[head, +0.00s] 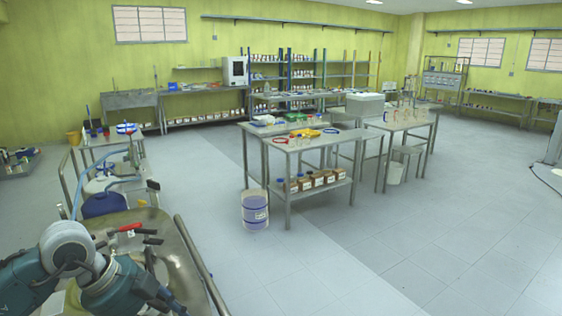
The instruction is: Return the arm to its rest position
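My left arm comes in at the bottom left of the head view, with teal and grey links. Its dark end, where the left gripper (168,300) seems to be, is low and small over a metal cart (186,262) with a raised rim. Whether its fingers are open or shut cannot be made out. Nothing is clearly seen held in it. My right arm and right gripper are not in the view.
A red-handled part (127,229) and dark fittings lie by the arm. A blue vessel (104,204) stands just beyond. A steel table (318,143) with glassware and bottles and a purple-filled bucket (255,212) stand ahead. The floor (420,250) at right is clear.

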